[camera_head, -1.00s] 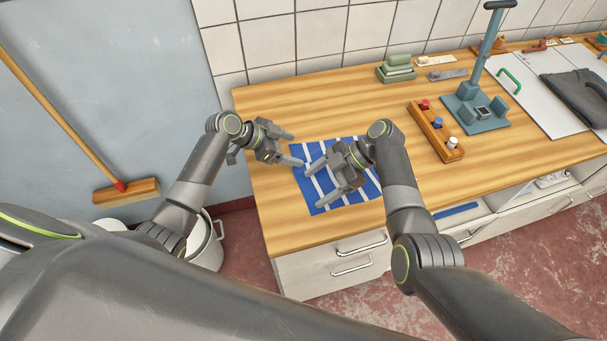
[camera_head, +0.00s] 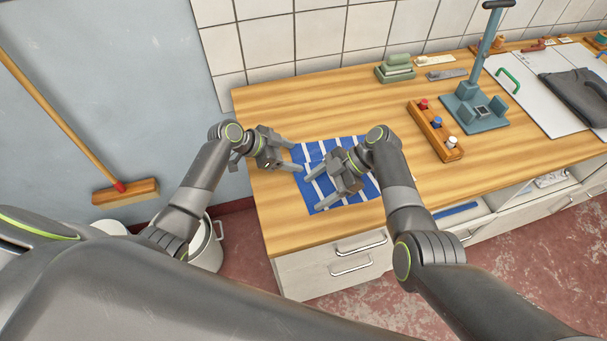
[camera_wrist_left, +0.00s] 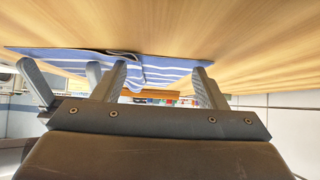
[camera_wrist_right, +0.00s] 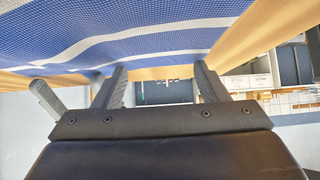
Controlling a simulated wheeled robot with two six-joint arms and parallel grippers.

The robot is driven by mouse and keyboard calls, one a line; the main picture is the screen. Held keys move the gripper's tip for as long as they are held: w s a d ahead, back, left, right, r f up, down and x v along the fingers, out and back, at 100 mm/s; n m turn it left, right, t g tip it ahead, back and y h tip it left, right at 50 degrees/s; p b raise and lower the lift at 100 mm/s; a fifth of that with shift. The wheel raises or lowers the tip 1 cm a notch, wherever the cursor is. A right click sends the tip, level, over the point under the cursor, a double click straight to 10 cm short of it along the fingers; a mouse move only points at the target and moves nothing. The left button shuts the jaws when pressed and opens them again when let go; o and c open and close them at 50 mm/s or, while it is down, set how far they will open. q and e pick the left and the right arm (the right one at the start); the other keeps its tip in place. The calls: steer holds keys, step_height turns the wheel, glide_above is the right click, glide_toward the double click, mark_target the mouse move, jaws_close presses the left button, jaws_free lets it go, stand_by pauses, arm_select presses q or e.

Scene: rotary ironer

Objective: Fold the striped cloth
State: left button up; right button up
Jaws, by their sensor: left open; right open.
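The striped cloth (camera_head: 352,192), blue with white stripes, lies on the wooden worktop near its front left. It also shows in the left wrist view (camera_wrist_left: 170,68), where a raised or folded bit shows near its middle, and fills much of the right wrist view (camera_wrist_right: 120,40). My left gripper (camera_head: 292,155) is open and empty at the cloth's left edge. My right gripper (camera_head: 318,193) is open and empty over the middle of the cloth and hides part of it. I cannot tell whether its fingers touch the cloth.
A wooden rack with coloured knobs (camera_head: 437,130) and a blue-grey press stand (camera_head: 475,108) stand to the right. Green blocks (camera_head: 395,69) lie at the back. A white board with a dark garment (camera_head: 575,98) is at the far right. The worktop behind the cloth is clear.

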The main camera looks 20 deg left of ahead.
arm_select(q)
steer(key=s, duration=0.1)
steer(key=s+d, duration=0.2)
steer(key=shift+s+f, duration=0.1)
steer(key=shift+f, duration=0.2)
steer(key=c, duration=1.3)
arm_select(e)
steer(key=c, duration=1.3)
arm_select(q)
steer(key=shift+a, duration=0.1)
jaws_close()
arm_select(e)
jaws_close()
